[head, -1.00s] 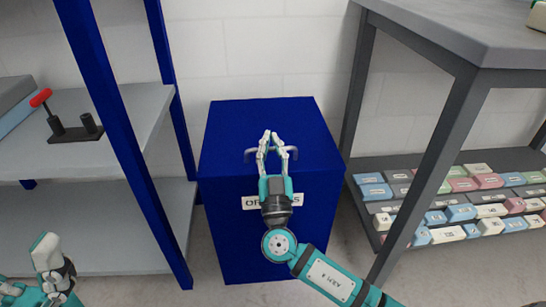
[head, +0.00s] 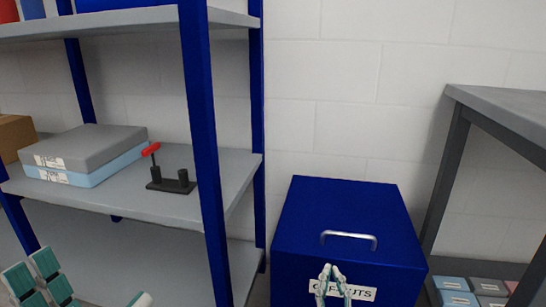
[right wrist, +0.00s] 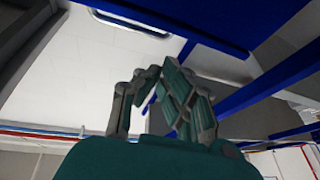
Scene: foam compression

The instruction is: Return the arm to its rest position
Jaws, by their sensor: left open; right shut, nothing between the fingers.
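My right gripper (head: 331,274) shows at the bottom of the head view, in front of the blue off-cuts box (head: 395,225). Its fingertips are together, with nothing between them, and they partly cover the box's label. The right wrist view shows the same gripper (right wrist: 154,72) with its fingers closed to a point and empty. The rest of the right arm is below the head view. My left gripper (head: 45,275) is at the lower left, in front of the shelving, cut off by the frame edge. It is open, and I see nothing held in it.
A blue-framed shelf rack (head: 205,150) stands left. It carries a grey-and-blue case (head: 85,155), a black fixture with a red handle (head: 170,183) and a brown box (head: 15,137). A grey table (head: 510,113) stands right, with foam blocks (head: 490,287) below. White wall lies between.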

